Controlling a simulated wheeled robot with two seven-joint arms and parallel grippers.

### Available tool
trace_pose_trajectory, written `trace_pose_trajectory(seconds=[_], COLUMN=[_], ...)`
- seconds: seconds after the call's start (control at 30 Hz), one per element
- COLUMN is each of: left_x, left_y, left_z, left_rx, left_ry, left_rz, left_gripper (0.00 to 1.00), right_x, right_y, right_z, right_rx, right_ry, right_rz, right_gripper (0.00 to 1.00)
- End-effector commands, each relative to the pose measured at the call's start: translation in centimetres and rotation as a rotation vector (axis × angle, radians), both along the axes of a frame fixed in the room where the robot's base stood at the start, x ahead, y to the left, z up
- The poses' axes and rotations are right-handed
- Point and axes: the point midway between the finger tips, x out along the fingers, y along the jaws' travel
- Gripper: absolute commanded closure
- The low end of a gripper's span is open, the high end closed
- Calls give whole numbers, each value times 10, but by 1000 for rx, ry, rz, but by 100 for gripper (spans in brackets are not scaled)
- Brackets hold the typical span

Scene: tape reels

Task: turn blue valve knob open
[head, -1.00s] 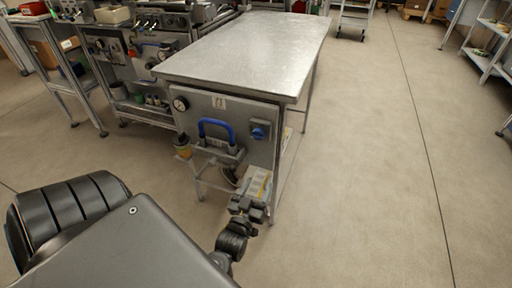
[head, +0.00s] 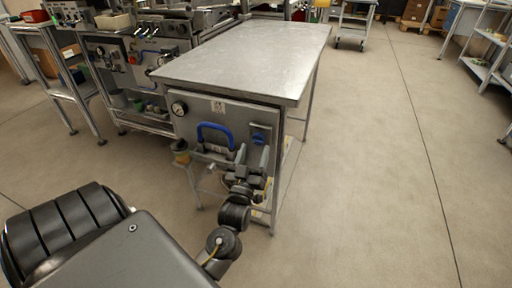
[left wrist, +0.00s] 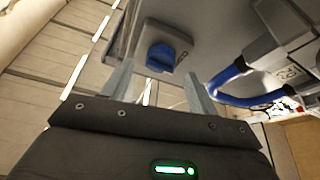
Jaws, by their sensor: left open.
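The blue valve knob (head: 258,138) is on the right part of the grey panel at the near end of the metal table. In the left wrist view the knob (left wrist: 162,57) sits ahead of the fingers, roughly between their tips. My left gripper (head: 254,160) is open and empty, just below and in front of the knob in the head view. In the left wrist view its two fingers (left wrist: 158,82) stand apart, with a gap to the knob. My right gripper is in neither view.
A blue U-shaped handle (head: 215,128) is left of the knob and close to the gripper's right finger in the wrist view. A round gauge (head: 179,108) is further left. The metal tabletop (head: 245,58) overhangs the panel. The floor on the right is clear.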

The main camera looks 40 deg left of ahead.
Motion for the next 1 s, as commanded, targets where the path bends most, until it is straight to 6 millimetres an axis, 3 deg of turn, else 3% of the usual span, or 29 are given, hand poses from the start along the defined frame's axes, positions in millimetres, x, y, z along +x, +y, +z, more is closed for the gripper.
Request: trace_pose_trajectory(seconds=[0.2,0.53,0.87,1.0], left_x=[18,21,21,21], left_y=[8,9,9,9], left_z=[8,9,9,9], left_rx=[0,0,0,4], left_ry=[0,1,1,2], left_rz=[-1,-1,-1,-1], left_gripper=[41,41,84,85], right_x=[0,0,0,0], right_y=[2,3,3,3], right_z=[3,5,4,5], right_rx=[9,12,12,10], right_ry=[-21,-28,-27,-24], right_rz=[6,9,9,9], right_gripper=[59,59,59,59])
